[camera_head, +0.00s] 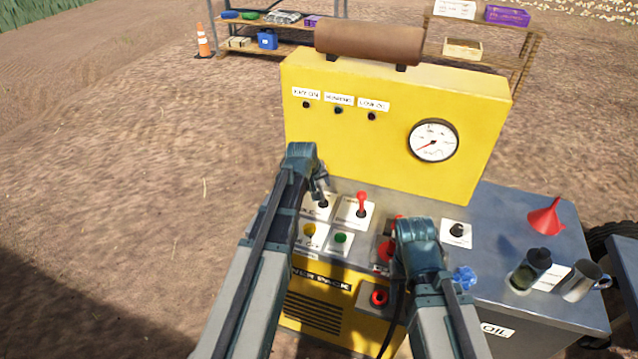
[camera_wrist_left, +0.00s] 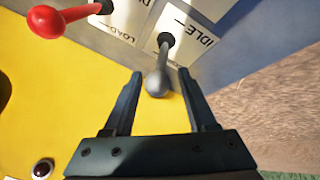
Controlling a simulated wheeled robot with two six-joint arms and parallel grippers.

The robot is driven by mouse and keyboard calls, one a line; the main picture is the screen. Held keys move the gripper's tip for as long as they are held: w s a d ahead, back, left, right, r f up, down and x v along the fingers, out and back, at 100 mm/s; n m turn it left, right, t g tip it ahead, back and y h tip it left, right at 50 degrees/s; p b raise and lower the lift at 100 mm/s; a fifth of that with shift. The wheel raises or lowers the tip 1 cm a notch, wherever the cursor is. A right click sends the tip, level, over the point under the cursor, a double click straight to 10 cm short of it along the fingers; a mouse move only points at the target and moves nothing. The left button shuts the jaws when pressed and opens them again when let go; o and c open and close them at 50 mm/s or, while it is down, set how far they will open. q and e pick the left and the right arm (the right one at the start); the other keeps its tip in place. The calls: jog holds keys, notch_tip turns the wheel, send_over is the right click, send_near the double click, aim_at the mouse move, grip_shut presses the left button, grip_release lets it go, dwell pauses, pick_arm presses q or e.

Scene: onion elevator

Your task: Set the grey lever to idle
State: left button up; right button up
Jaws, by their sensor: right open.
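The grey lever (camera_wrist_left: 157,82) has a round grey knob on a dark base, on a white plate (camera_wrist_left: 194,38) marked IDLE. A label reading LOAD is on its left in the left wrist view. My left gripper (camera_wrist_left: 161,76) is open, one finger on each side of the knob, with gaps visible. In the head view my left gripper (camera_head: 321,184) is over the lever's plate and hides most of the lever. Which setting the lever is at, I cannot tell. My right gripper (camera_head: 402,240) is open above the panel's right part; its fingers are mostly hidden by the wrist.
A red lever (camera_head: 361,203) stands right of the grey one. Yellow (camera_head: 309,231) and green (camera_head: 341,238) buttons lie in front. The yellow panel (camera_head: 380,135) with a gauge (camera_head: 433,142) rises behind. A red funnel (camera_head: 547,217), bottle (camera_head: 531,270) and metal mug (camera_head: 584,283) stand at right.

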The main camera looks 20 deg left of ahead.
pick_arm(q)
jog(key=shift+o, duration=0.7)
jog(key=shift+w, duration=0.1)
jog(key=shift+r, duration=0.15)
jog(key=shift+s+r+p, duration=0.25)
jog(key=shift+r+p, duration=0.2)
jog(key=shift+p, duration=0.1)
jog(key=p+v, duration=1.1)
jog(key=v, duration=0.1)
jog(key=shift+s+r, duration=0.25)
